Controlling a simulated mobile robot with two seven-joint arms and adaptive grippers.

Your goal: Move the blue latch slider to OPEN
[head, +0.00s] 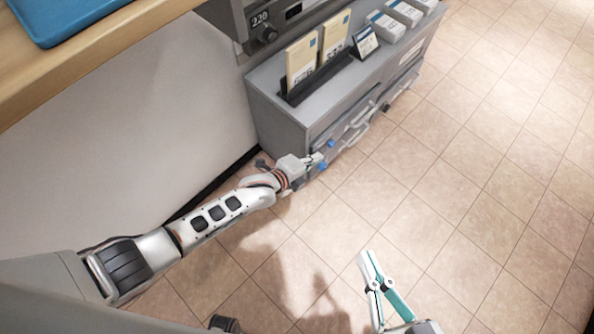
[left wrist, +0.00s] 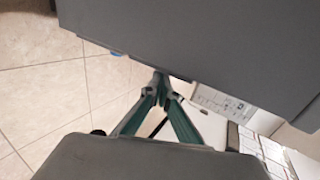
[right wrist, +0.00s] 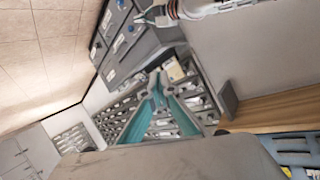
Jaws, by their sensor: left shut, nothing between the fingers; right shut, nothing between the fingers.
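Two small blue parts show on the front of the grey cabinet (head: 268,108): an upper one (head: 331,143) and a lower one (head: 322,168). I cannot tell which is the latch slider, nor read any OPEN mark. My left gripper (head: 319,158) is shut and empty, at the cabinet's front close to both blue parts; contact cannot be told. In the left wrist view its fingertips (left wrist: 161,76) are at the edge of a dark grey panel, with a bit of blue (left wrist: 118,52) at the panel's edge. My right gripper (head: 366,256) is shut and empty over the floor, away from the cabinet.
Several pull handles (head: 357,124) line the cabinet front. Yellowish envelopes (head: 301,60), a small display (head: 365,41) and white boxes (head: 387,25) stand on top. A wooden counter (head: 90,45) with a blue tray (head: 62,18) is at upper left. The tiled floor is clear at right.

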